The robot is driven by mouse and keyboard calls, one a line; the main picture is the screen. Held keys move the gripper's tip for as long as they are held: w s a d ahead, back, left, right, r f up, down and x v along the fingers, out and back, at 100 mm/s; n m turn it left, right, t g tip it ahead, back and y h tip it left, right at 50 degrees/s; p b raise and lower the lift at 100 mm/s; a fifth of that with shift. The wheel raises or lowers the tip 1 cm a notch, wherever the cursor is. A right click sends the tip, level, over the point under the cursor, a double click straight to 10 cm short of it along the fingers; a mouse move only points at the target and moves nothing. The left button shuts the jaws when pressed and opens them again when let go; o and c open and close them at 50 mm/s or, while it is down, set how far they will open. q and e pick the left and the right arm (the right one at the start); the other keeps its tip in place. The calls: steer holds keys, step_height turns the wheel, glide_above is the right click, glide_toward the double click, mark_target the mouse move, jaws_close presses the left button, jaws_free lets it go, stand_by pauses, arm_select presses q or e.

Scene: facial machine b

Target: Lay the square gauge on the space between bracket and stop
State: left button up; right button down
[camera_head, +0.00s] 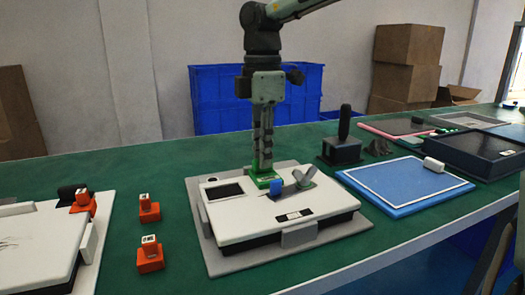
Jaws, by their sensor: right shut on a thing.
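My right gripper (263,150) points straight down over the white machine panel (249,220). It is shut on a green L-shaped piece (265,181), which looks like the square gauge. The piece's foot is at the panel's back edge; I cannot tell whether it touches the panel. Just right of it are a small blue block (276,187) and a grey angled piece (305,179). They may be the stop and the bracket, but I cannot tell which is which. The gap between them is partly hidden. My left gripper is not in view.
The panel lies on a grey base (218,258) on the green table (180,182). Orange blocks (149,210) stand to its left. A dark stand with a handle (343,140) and a blue tray (397,205) are at right. Blue crates (215,98) stand behind.

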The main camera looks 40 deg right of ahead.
steer(key=c, duration=1.8)
jaws_free()
steer(key=shift+o, duration=0.2)
steer(key=shift+r+p, duration=1.8)
steer(key=shift+r, duration=0.7)
steer(key=o, duration=0.6)
steer(key=shift+c, duration=0.2)
